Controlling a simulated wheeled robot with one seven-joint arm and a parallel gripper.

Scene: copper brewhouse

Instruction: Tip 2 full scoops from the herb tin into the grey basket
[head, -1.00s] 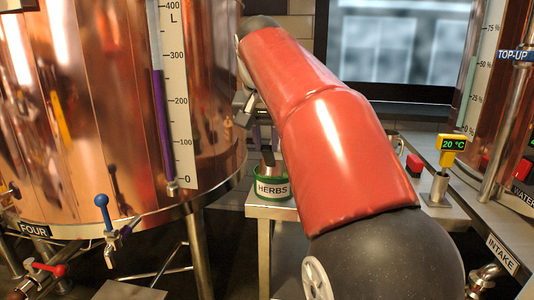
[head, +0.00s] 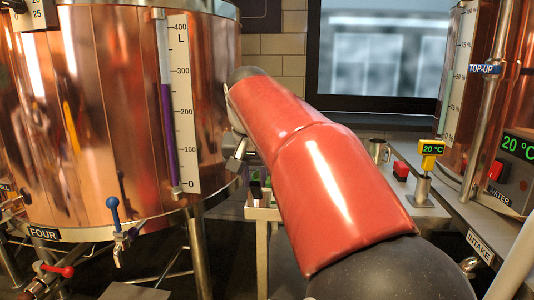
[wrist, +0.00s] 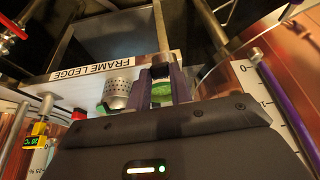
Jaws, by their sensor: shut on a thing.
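My gripper's two purple fingers (wrist: 162,82) are shut on a dark piece (wrist: 160,71), which looks like the scoop's handle. The scoop's bowl and its load cannot be made out. A green patch (wrist: 162,91) shows between the fingers; I cannot tell whether it is the herb tin or herbs. The grey perforated basket (wrist: 118,92) lies just left of the fingers in the wrist view, apart from them. In the head view my red arm hides most of this area, and the tin's label does not show.
A ledge labelled FRAME LEDGE (wrist: 88,69) runs beside the basket. A copper vessel (head: 100,120) with a level gauge (head: 178,110) stands close left of the gripper. A yellow 20 °C display (head: 431,148) and a metal jug (head: 379,150) stand right of my arm.

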